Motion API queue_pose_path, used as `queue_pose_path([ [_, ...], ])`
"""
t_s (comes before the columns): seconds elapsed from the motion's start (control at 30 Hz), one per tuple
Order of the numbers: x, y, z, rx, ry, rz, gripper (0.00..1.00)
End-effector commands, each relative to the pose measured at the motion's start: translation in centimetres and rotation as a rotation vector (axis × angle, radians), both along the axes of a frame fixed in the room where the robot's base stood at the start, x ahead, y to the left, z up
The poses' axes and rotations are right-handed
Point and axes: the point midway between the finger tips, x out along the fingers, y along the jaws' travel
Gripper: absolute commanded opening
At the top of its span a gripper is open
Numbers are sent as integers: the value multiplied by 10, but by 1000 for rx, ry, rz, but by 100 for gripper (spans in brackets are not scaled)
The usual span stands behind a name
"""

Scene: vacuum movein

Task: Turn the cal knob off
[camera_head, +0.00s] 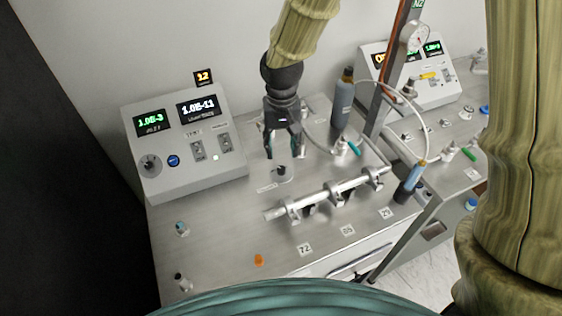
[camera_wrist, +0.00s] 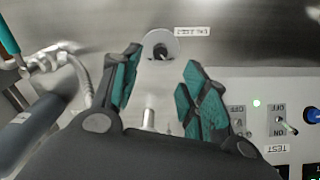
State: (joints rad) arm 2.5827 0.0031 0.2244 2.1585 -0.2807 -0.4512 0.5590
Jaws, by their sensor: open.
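A small black knob on a pale round plate, likely the cal knob (camera_head: 282,171), sits on the metal bench top with a small label (camera_head: 267,187) beside it. The label is too small to read surely. In the wrist view the knob (camera_wrist: 160,52) lies beyond and between my fingertips, its label upside down. My gripper (camera_head: 282,154) points down just above the knob, open and empty, with teal pads on its fingers. In the wrist view my gripper (camera_wrist: 163,62) shows a clear gap between its fingers. I see no contact with the knob.
A grey control box (camera_head: 185,155) with displays, switches and a blue button stands to the left. A silver manifold pipe (camera_head: 325,195) lies in front. A grey gas bottle (camera_head: 342,105) and a hose stand to the right.

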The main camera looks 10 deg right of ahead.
Motion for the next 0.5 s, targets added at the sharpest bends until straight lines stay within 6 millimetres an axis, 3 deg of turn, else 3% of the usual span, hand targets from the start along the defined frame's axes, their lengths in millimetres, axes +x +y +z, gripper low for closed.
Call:
queue_pose_path([
  [0.5,-1,-2,-60,-1,2,-4,44],
])
